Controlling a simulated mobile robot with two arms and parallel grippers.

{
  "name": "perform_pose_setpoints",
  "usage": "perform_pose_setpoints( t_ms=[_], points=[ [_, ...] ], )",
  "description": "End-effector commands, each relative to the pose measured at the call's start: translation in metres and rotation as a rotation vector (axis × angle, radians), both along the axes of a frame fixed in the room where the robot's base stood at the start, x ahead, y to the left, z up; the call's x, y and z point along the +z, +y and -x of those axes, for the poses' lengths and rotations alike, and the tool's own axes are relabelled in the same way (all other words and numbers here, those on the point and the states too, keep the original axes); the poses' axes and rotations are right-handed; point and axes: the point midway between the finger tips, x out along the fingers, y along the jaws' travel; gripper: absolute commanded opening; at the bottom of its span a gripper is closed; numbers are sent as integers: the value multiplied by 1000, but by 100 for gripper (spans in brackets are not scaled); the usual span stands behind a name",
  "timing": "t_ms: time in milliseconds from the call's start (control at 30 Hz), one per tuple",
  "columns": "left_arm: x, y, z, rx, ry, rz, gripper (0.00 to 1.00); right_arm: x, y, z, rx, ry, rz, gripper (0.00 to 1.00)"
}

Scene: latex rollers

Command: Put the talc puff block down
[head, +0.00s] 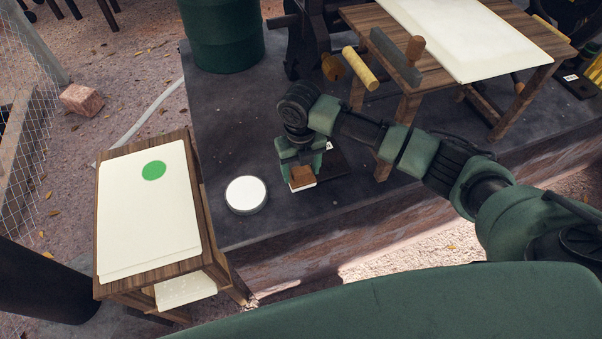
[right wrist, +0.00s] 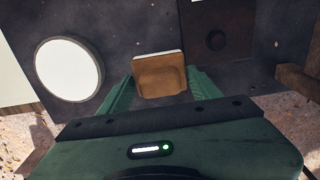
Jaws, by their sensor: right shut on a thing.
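The talc puff block (head: 302,178) is a small brown wooden block with a white pad on its underside. It also shows in the right wrist view (right wrist: 160,78). My right gripper (head: 301,170) points down and is shut on the block; its green fingers (right wrist: 160,95) lie on either side. The block is over the dark slab, right of a round white-topped dish (head: 246,194) and beside a dark flat plate (head: 338,163) with a white label. I cannot tell whether the pad touches the slab or hangs just above it. My left gripper is out of view.
A wooden stand (head: 102,276) with pale sheets and a green dot is at left. A wooden table (head: 540,38) with a pale sheet and rollers (head: 360,68) is at upper right. A green drum (head: 222,40) stands behind. The slab (head: 229,108) is clear behind the dish.

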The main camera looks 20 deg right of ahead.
Motion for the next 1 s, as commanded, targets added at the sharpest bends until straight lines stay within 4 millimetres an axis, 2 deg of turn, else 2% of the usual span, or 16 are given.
perform_pose_setpoints(
  t_ms=[100,200,600,633,700,1000],
  points=[
    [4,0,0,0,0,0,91,-18,0,1,-3,3,-1,31],
    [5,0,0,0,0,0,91,-26,0,0,-1,2,-1,31],
    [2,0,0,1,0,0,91,-32,0,0,-1,1,0,31],
    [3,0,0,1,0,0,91,-31,0,0,-1,1,0,71],
    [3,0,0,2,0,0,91,-31,0,0,-1,1,0,85],
    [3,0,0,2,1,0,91,-30,0,0,-1,1,-1,85]
  ],
)
